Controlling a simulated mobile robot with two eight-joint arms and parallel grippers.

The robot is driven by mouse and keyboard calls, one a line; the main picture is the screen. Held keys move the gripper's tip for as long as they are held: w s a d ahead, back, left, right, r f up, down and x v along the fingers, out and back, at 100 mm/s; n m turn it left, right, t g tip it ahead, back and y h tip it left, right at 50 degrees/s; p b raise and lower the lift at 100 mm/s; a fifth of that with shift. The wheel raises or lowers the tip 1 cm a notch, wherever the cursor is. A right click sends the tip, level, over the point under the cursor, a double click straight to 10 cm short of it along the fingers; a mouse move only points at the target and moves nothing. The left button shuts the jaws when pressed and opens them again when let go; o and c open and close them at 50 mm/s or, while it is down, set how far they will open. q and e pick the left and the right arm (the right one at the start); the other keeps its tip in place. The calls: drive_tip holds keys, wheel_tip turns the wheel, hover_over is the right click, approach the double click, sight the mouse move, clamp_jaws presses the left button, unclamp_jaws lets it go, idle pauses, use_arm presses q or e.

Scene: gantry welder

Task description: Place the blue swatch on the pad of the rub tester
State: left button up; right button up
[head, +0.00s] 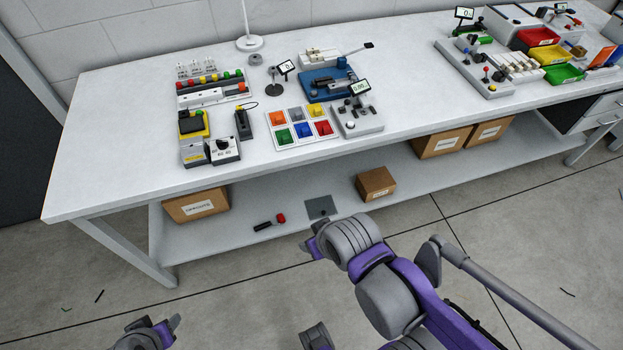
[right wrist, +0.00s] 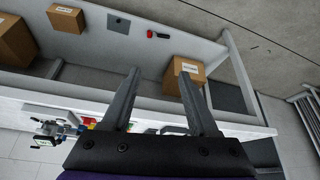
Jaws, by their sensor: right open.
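The blue swatch (head: 304,130) lies in the front row of a white swatch tray (head: 272,147), between a green and a red swatch. A blue-based device with an arm (head: 325,83) stands behind the tray, and a grey device with a small display (head: 358,123) stands right of it; I cannot tell which is the rub tester, and no pad is clear. My right gripper (right wrist: 158,75) is open and empty, also in the head view (head: 311,243), in front of the bench and apart from the swatches. My left gripper (head: 174,325) is at the bottom left, its opening unclear.
Behind the tray stand a round gauge (head: 284,68) and a lamp base (head: 249,43). Small devices (head: 224,149) stand left of it. The bench top (head: 110,150) is bare at far left. Boxes (head: 376,184) and a red-ended tool (head: 270,222) lie on the lower shelf.

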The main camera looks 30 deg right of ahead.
drive_tip(key=w+d+m+t+b, duration=0.15)
drive_tip(key=w+d+t, duration=0.25)
drive_tip(key=w, duration=0.7)
drive_tip(key=m+t+h+b, duration=0.1)
drive_tip(key=t+h+b, duration=0.1)
drive_tip(key=t+h, duration=0.15)
approach(306, 132)
drive_tip(key=shift+y, duration=0.25)
drive_tip(key=shift+b+x, duration=0.3)
drive_tip(key=shift+x, duration=4.2)
drive_tip(key=shift+d+r, duration=0.1)
drive_tip(key=shift+r, duration=0.05)
clamp_jaws()
